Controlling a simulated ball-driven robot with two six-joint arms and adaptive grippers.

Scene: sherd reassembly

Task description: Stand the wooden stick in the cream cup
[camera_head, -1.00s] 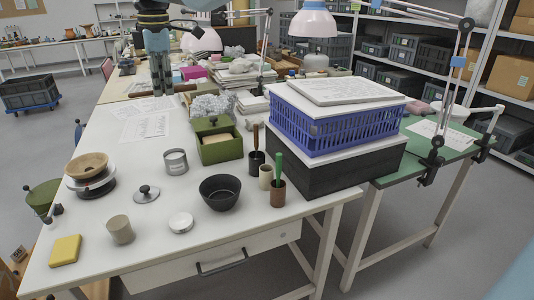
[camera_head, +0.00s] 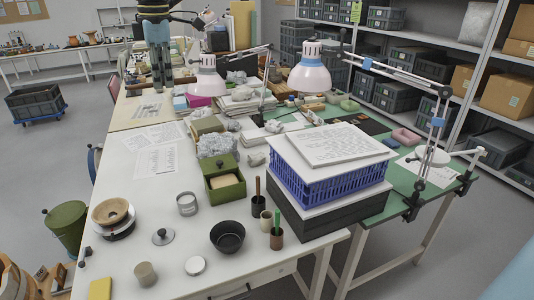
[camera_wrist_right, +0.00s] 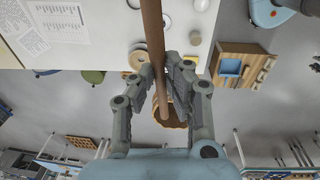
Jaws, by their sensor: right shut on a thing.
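The cream cup (camera_head: 265,217) is small and stands upright on the white table, between a black cup (camera_head: 258,208) with a brown handle and a brown cup (camera_head: 277,239) with a green handle. My right gripper (camera_head: 163,75) hangs at the top left of the head view, far from the cup in the picture. In the right wrist view, my right gripper (camera_wrist_right: 164,76) is shut on the wooden stick (camera_wrist_right: 153,35), a long brown rod running lengthwise between the fingers. My left gripper is not in view.
A dark bowl (camera_head: 228,237) stands left of the cups. A blue crate (camera_head: 325,185) stands close on their right. Lamps (camera_head: 311,75) rise behind.

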